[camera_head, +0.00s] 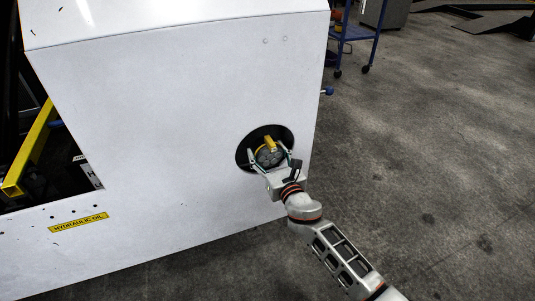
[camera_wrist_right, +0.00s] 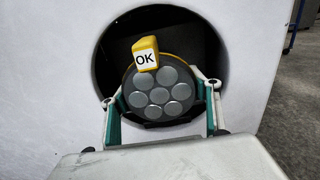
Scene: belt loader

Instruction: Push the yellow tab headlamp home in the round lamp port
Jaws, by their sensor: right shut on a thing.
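The headlamp (camera_head: 269,157) is a dark round lamp with several grey lenses and a yellow tab on top. In the right wrist view the headlamp (camera_wrist_right: 159,93) faces me, and its yellow tab (camera_wrist_right: 146,53) reads "OK". My right gripper (camera_head: 271,159) is shut on the headlamp, with one finger on each side of it. The round lamp port (camera_head: 246,148) is a dark round hole in the white panel. The headlamp is in front of or within its opening; how deep it sits I cannot tell. Dark space shows around the lamp. My left gripper is not in view.
The white loader body (camera_head: 160,100) fills the left and middle. A yellow bar (camera_head: 33,145) and a "HYDRAULIC OIL" label (camera_head: 78,223) are at its left. A blue cart (camera_head: 352,35) stands at the back. The grey floor on the right is clear.

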